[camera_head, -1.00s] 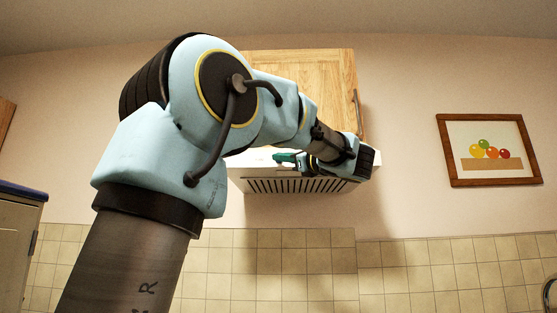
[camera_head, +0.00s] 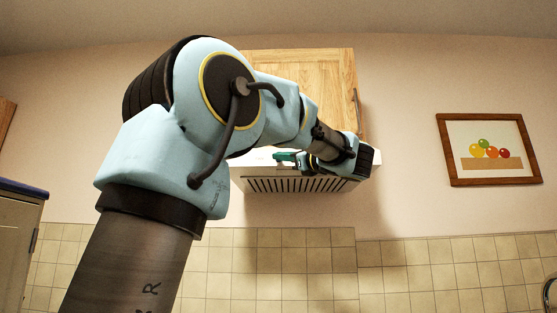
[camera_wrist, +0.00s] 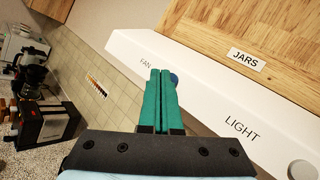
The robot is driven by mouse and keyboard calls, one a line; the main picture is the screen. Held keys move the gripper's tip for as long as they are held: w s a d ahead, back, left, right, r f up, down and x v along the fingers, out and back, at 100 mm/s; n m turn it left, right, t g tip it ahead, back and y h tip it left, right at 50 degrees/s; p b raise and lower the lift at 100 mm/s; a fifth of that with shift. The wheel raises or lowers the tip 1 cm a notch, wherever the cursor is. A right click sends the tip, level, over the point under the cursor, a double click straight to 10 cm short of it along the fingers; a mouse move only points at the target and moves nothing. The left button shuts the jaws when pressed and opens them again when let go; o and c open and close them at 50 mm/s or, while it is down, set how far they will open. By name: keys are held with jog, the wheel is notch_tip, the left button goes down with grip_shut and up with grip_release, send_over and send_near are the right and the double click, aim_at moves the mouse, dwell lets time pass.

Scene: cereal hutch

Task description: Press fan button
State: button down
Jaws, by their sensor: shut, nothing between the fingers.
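The white range hood (camera_head: 250,171) hangs under a wooden cabinet, with a dark slotted vent on its underside. In the wrist view its front panel (camera_wrist: 210,98) carries the printed words FAN and LIGHT. A blue round fan button (camera_wrist: 174,79) shows beside the fingertips near the word FAN, partly hidden by them. A grey round light button (camera_wrist: 302,170) sits by the word LIGHT. My gripper (camera_wrist: 160,73) has green fingers, shut and empty, with their tips at the fan button; I cannot tell whether they touch it. In the head view my gripper (camera_head: 277,156) is in front of the hood.
The wooden cabinet (camera_head: 300,85) is just above the hood, with a JARS label (camera_wrist: 247,60). A coffee machine (camera_wrist: 33,72) and a dark appliance (camera_wrist: 45,125) stand on the counter at left. A framed picture (camera_head: 488,150) hangs on the right wall.

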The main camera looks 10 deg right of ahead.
jog(key=shift+w, duration=0.35)
jog(key=shift+w+d, duration=0.1)
dwell(0.4)
jog(key=shift+f+b, duration=0.15)
jog(key=shift+b, duration=0.45)
jog(key=shift+s, duration=0.3)
jog(key=shift+s+b, duration=0.3)
jog(key=shift+b, duration=0.35)
jog(key=s+a+b, duration=0.1)
jog(key=s+b, duration=0.5)
jog(key=shift+a, duration=0.2)
